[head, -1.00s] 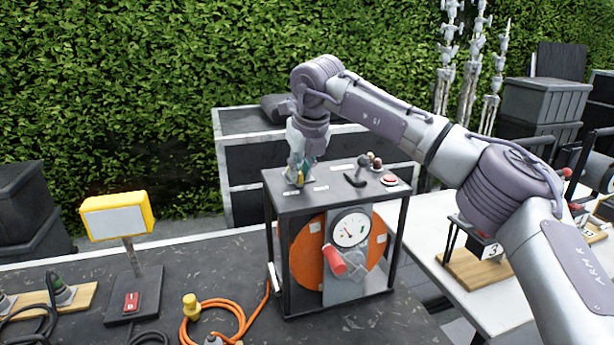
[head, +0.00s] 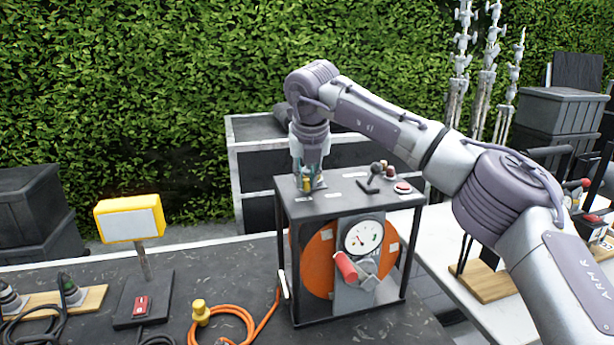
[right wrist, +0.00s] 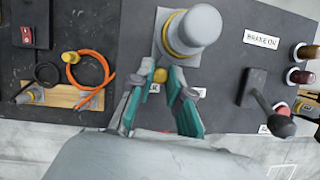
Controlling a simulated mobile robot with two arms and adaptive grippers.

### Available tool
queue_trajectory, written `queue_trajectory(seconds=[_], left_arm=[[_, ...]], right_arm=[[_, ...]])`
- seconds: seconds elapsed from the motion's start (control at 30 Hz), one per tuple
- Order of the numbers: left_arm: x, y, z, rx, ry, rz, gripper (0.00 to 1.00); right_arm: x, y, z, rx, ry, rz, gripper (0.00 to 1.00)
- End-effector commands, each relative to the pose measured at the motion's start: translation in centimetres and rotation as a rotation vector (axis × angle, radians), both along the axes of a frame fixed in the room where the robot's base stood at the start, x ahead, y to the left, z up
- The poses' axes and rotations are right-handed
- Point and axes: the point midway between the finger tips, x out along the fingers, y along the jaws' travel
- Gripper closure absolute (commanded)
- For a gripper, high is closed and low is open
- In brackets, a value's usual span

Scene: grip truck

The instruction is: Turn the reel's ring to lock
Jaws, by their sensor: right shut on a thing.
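The reel (head: 320,262) is an orange drum in a dark frame with a gauge and a red-handled crank on its front. On its top plate, a grey connector (right wrist: 199,24) with a yellow ring (right wrist: 178,40) shows in the right wrist view. A small yellow knob (right wrist: 160,75) sits beside the ring, on the gripper's side. My right gripper (right wrist: 160,80) has its teal fingers on either side of this knob and is shut on it. In the head view the right gripper (head: 307,184) points down at the plate's left part and hides much of the connector. My left gripper is out of view.
On the reel's top, right of the gripper, stand a black-knobbed lever (head: 371,178) and a red button (head: 402,187). A yellow lamp (head: 130,222) and an orange cable (head: 238,314) are on the dark table at left. A white table stands at right.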

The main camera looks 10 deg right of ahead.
Motion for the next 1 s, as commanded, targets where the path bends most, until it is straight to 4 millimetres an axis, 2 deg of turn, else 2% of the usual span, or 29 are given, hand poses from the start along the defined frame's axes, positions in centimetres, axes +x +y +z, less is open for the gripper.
queue_trajectory(seconds=[0.03,0.17,0.53,0.67,1.0], left_arm=[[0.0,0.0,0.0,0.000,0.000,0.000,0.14],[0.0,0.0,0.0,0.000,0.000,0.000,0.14],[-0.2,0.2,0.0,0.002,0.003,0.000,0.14],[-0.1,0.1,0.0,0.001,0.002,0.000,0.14],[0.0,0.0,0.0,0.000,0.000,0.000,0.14]], right_arm=[[0.1,0.0,0.1,0.002,-0.004,0.000,0.78],[0.0,0.0,0.1,0.002,-0.003,0.001,0.57],[-0.2,0.0,0.6,0.000,-0.003,0.001,0.57],[-0.8,0.1,2.3,0.001,-0.005,0.002,0.57],[-3.5,0.4,8.8,0.001,-0.005,0.002,0.57]])
